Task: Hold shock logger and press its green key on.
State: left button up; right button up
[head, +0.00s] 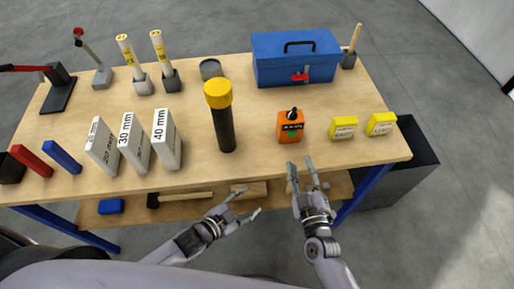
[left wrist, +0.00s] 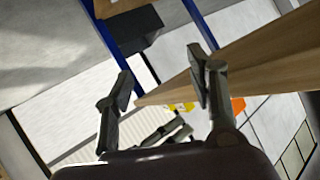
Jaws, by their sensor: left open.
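The shock logger looks to be the orange box (head: 290,127) standing on the table, right of centre, with a black knob on top and a dark label. A small green spot, likely its green key (head: 292,134), shows on its front below the label. In the left wrist view an orange patch (left wrist: 238,105) shows past the table edge. My left gripper (head: 243,203) is open and empty in front of the table's front edge, left of the box. It also shows in the left wrist view (left wrist: 163,85). My right gripper (head: 307,168) is open and empty, just in front of the box.
The wooden table (head: 255,165) has a lower shelf with a hammer (head: 180,197). A black cylinder with yellow cap (head: 222,120) stands left of the box. Yellow boxes (head: 343,127) stand to its right. A blue toolbox (head: 296,60) is behind. White blocks (head: 166,140) stand further left.

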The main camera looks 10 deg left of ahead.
pick_arm(q)
notch_tip(320, 180, up, 6)
jog(key=d+h, duration=0.2)
jog(key=d, duration=0.1)
jog(key=n+t, duration=0.5)
send_near(289, 115)
jog(key=shift+y, duration=0.3)
jog(key=x, duration=1.2)
jog(key=shift+w+d+r, duration=0.15)
jog(key=shift+d+r, duration=0.05)
jog(key=shift+c, duration=0.2)
grip_shut()
pick_arm(e)
jog(key=shift+c, duration=0.3)
grip_shut()
